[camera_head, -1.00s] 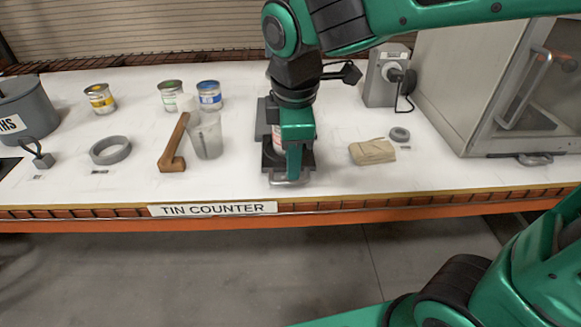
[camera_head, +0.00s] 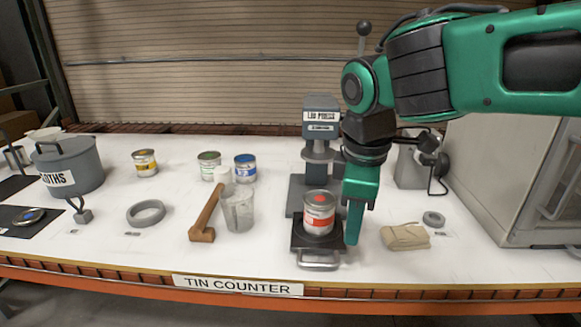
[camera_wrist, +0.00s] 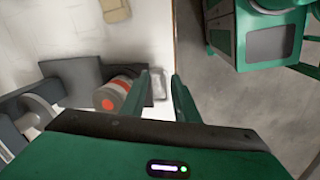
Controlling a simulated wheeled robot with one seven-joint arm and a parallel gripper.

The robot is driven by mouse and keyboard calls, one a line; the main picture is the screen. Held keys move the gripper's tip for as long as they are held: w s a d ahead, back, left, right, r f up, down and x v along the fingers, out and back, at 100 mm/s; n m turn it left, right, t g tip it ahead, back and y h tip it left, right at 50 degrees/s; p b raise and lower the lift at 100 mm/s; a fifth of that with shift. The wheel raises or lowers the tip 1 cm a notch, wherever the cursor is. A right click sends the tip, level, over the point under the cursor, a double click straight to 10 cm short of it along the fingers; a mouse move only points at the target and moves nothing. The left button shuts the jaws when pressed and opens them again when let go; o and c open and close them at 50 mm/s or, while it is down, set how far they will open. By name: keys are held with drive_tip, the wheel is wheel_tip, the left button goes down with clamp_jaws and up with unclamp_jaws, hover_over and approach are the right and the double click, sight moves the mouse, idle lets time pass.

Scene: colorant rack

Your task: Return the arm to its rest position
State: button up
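My gripper (camera_head: 354,222) points down just right of a tin with a red-orange label and a red spot on its lid (camera_head: 319,212). The tin stands upright on the sliding plate of the grey lid press (camera_head: 321,128). In the wrist view the two fingers (camera_wrist: 164,98) are apart with nothing between them. The tin (camera_wrist: 118,95) shows there just left of the fingers, outside them. My arm comes in from the upper right of the head view. In the head view the fingers overlap, one hiding the other.
A tan folded cloth (camera_head: 405,237) and a dark ring (camera_head: 433,218) lie right of the gripper. Several tins stand farther back. A large grey cabinet (camera_head: 500,180) bounds the right side.

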drive_tip(key=s+d+f+m+g, duration=0.1)
drive_tip(key=s+d+f+m, duration=0.1)
drive_tip(key=d+m, duration=0.45)
drive_tip(key=s+d+f+m, duration=0.2)
drive_tip(key=d+m, duration=0.1)
drive_tip(key=d, duration=0.6)
drive_tip(key=s+d+f+m, duration=0.5)
drive_tip(key=s+d+m, duration=0.4)
drive_tip(key=s+m, duration=0.1)
drive_tip(key=shift+s+d+f+g+y, duration=0.35)
drive_tip(key=shift+d+f+g+y, duration=0.05)
drive_tip(key=shift+w+m, duration=0.15)
drive_tip(key=shift+m, duration=0.1)
drive_tip(key=shift+w+f, duration=0.25)
drive_tip(key=shift+w, duration=0.25)
